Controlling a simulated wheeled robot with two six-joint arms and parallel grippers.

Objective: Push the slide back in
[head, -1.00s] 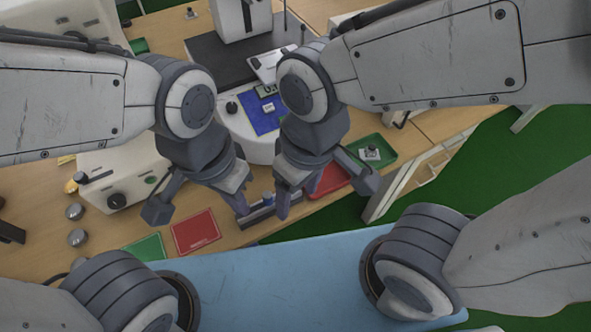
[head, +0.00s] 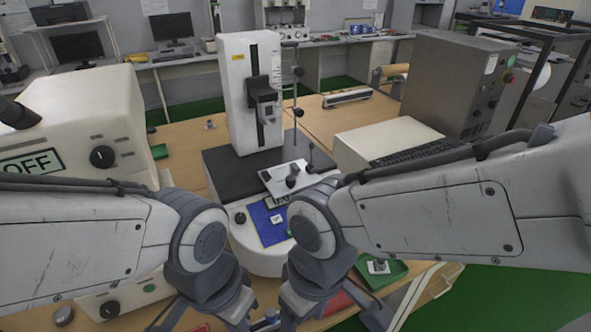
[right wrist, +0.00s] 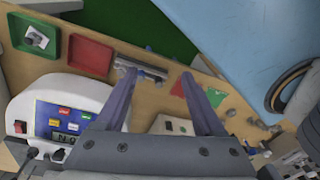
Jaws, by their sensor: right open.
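The test stand has a white upright column (head: 250,92) on a black base (head: 230,172), with a pale metal plate (head: 285,178) at its front. I cannot tell for certain which part is the slide. My left gripper (head: 205,320) is at the bottom edge of the head view, its fingers spread and their tips cut off. My right gripper (head: 335,312) is beside it, in front of the stand.
A blue control panel (head: 268,220) sits on the stand's white front. A white instrument (head: 75,125) stands left, a keyboard (head: 420,150) right. A green tray (head: 385,270) is at the right table edge. The right wrist view shows a red tray (right wrist: 90,55) and a metal bar (right wrist: 140,66).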

